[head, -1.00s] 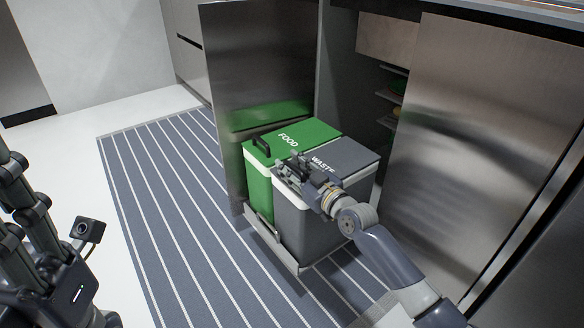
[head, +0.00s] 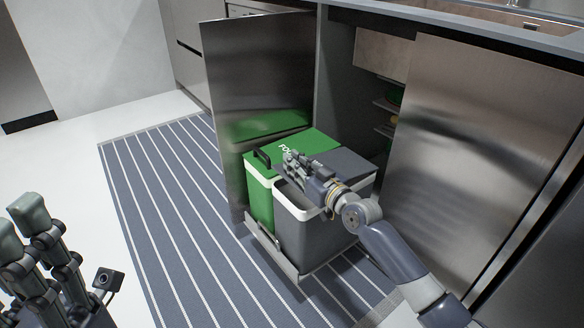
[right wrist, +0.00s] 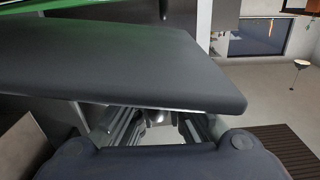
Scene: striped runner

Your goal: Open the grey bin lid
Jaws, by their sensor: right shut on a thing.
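The grey bin (head: 312,238) stands in the pull-out frame, with part of its pale front rim showing. Its grey lid (head: 345,165) is tilted up at the front, with a dark gap under it. It also shows in the right wrist view as a broad dark slab (right wrist: 130,65). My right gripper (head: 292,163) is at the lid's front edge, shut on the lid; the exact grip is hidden. In the right wrist view its fingers lie partly under the slab. My left gripper (head: 25,222) is at the lower left, empty, its fingers apart, far from the bin.
A green bin (head: 258,195) with a shut green lid and a black handle stands left of the grey one. A steel door panel (head: 258,75) rises behind it. A steel cabinet front (head: 470,150) is to the right. The striped runner (head: 165,205) is clear.

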